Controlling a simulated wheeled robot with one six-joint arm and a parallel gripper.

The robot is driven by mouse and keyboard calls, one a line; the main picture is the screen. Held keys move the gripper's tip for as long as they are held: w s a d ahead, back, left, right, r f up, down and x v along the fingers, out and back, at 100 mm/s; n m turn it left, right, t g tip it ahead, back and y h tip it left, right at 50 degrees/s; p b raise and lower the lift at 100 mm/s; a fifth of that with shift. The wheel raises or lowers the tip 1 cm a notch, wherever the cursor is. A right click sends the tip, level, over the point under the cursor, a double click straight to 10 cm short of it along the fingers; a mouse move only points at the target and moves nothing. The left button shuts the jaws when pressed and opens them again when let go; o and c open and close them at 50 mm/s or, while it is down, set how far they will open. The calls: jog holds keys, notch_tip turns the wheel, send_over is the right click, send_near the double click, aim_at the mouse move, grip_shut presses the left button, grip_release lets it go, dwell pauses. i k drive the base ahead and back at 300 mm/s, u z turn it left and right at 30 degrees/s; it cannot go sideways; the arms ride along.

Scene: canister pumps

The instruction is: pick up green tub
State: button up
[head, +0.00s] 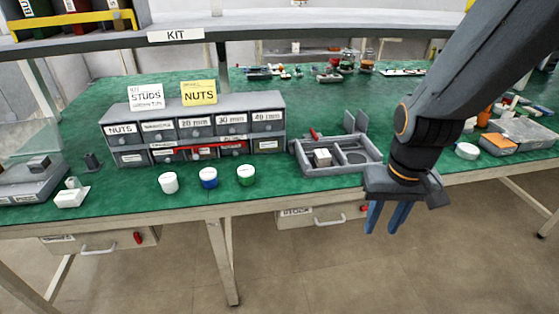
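The green tub (246,175) is a small round tub with a white top and a green band. It stands upright near the front edge of the green table, at the right end of a row of three tubs. My gripper (386,218) hangs at the right, well away from the tub, in front of the table's front edge. Its two blue fingers point down with a gap between them, and nothing shows between them.
A blue tub (209,178) and a white tub (168,183) stand left of the green one. A grey drawer unit (193,126) is behind them. A grey divided tray (335,157) lies between the tubs and my arm. A shelf (330,30) spans above the table.

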aim_at(246, 172)
jog(key=i, duration=1.3)
jog(key=u, duration=0.6)
